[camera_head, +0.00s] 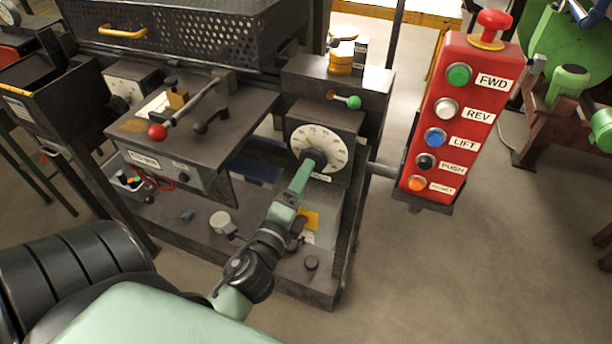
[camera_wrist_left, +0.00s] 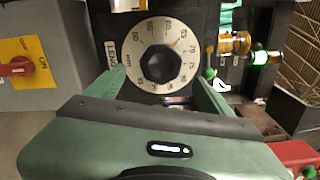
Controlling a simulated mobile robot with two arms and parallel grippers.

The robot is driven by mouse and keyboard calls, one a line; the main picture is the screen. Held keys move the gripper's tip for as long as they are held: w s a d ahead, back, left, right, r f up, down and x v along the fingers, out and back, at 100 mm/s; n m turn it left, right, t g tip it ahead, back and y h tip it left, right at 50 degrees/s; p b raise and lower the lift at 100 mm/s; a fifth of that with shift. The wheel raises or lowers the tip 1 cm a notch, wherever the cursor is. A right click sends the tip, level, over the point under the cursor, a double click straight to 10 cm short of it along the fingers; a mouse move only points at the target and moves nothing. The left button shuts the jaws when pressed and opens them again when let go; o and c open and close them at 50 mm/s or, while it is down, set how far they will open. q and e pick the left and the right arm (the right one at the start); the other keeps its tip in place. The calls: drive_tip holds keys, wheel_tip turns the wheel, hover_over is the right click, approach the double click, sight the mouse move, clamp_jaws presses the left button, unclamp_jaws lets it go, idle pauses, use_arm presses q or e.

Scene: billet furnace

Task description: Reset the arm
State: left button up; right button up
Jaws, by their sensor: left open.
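My left gripper (camera_head: 306,172) reaches up from the bottom of the head view to the front of a dial. In the left wrist view its two green fingers (camera_wrist_left: 162,88) stand apart below the dial's black knob, with nothing held between them. The dial (camera_head: 334,146) has a white numbered face on a dark box; it also shows in the left wrist view (camera_wrist_left: 138,48). In the head view the gripper partly hides the knob. I cannot tell whether a finger touches the dial. My right gripper is not in view.
A red control box (camera_head: 462,112) with several coloured buttons stands to the right. A dark bench (camera_head: 225,112) with a red-knobbed lever (camera_head: 157,132) lies to the left. A green-knobbed handle (camera_head: 353,102) sits above the dial. The grey floor (camera_head: 450,270) at lower right is clear.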

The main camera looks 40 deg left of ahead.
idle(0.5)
use_arm(q)
drive_tip(key=s+d+f+n+g+h, duration=0.1)
drive_tip(key=s+d+f+n+g, duration=0.15)
drive_tip(key=f, duration=0.95)
drive_tip(key=s+d+f+n+g+h, duration=0.1)
drive_tip(key=s+d+f+n+g, duration=0.15)
drive_tip(key=f, duration=0.95)
drive_tip(key=s+d+f+n+g+h, duration=0.1)
drive_tip(key=s+f+n+g, duration=0.15)
drive_tip(key=f, duration=1.05)
drive_tip(key=s+f+n+g, duration=0.2)
drive_tip(key=s+f, duration=0.4)
drive_tip(key=s, duration=0.3)
drive_tip(key=s+f+n+g, duration=0.3)
drive_tip(key=s+f, duration=0.3)
drive_tip(key=s, duration=0.4)
drive_tip(key=s+f+n+g+h, duration=0.1)
drive_tip(key=s+f+n+g, duration=0.2)
drive_tip(key=s+f, duration=0.4)
drive_tip(key=s+d+g, duration=0.1)
drive_tip(key=s, duration=0.2)
